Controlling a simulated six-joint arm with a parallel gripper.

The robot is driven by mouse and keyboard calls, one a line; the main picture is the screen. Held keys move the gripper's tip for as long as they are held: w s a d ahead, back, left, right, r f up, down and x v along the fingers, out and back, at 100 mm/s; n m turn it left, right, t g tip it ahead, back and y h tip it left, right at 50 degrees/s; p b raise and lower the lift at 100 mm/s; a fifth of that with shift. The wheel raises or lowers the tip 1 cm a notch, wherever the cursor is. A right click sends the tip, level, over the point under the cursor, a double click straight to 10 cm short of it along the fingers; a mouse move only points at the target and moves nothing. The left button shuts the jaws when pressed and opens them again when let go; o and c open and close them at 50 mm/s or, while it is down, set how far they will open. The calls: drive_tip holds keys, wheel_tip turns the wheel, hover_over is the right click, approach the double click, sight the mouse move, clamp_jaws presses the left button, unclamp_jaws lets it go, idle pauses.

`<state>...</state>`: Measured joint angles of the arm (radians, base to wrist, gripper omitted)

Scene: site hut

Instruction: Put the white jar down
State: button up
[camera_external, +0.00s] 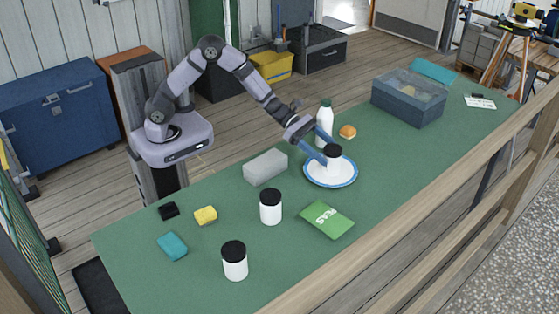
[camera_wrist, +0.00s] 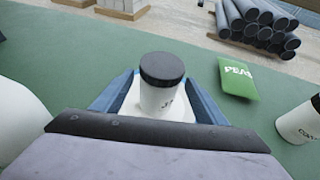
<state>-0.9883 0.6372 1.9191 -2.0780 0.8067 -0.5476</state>
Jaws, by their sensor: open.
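A white jar with a black lid (camera_external: 334,164) stands upright on a white plate with a blue rim (camera_external: 345,182). In the wrist view the same jar (camera_wrist: 160,95) is between the two blue fingers of my gripper (camera_wrist: 156,98). The fingers are spread to either side of it, and their contact with it cannot be made out. In the external view my gripper (camera_external: 325,150) reaches down to the jar from the left. Two similar white jars with black lids stand on the table, one near the middle (camera_external: 270,210) and one at the front (camera_external: 235,264).
A white bottle (camera_external: 325,118) stands close behind my gripper, with a bun (camera_external: 347,131) beside it. A grey block (camera_external: 265,167), a green peas packet (camera_external: 327,219) and a blue box (camera_external: 408,104) surround the plate. The green table (camera_external: 195,285) has free room at its front left.

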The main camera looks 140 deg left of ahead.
drive_tip(key=v, duration=0.9)
drive_tip(key=shift+s+b, duration=0.2)
drive_tip(key=shift+b, duration=0.15)
drive_tip(key=shift+d, duration=0.15)
